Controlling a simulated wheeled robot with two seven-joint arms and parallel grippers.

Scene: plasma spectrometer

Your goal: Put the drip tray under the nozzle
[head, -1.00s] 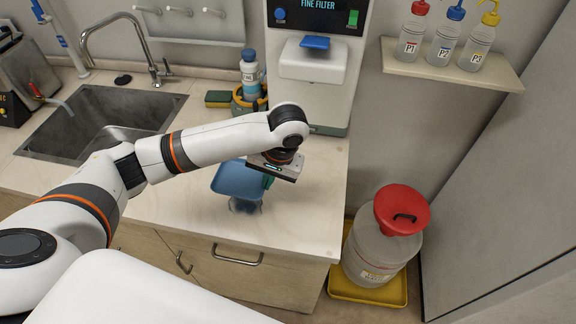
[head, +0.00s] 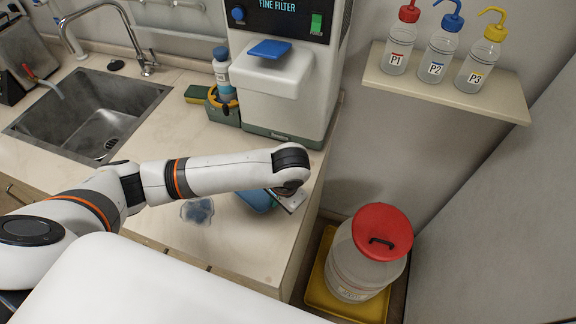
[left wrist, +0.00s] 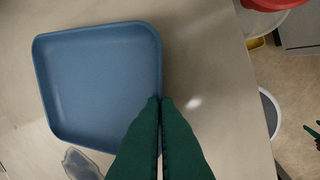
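The drip tray is a shallow blue square tray. In the head view it (head: 256,199) shows partly behind my left forearm, near the counter's front right corner. The left wrist view shows its empty inside (left wrist: 95,80). My left gripper's green fingers (left wrist: 160,100) are shut on the tray's right rim. The gripper in the head view (head: 286,203) is mostly hidden by the wrist. The white dispenser (head: 273,85) with a blue top piece (head: 269,50) stands at the back of the counter, beyond the tray. I cannot make out its nozzle. My right gripper is not in view.
A wet patch (head: 198,210) lies on the counter left of the tray. A bottle (head: 222,70) in a caddy stands left of the dispenser; the sink (head: 88,112) is further left. A red-lidded container (head: 367,255) stands on the floor at right.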

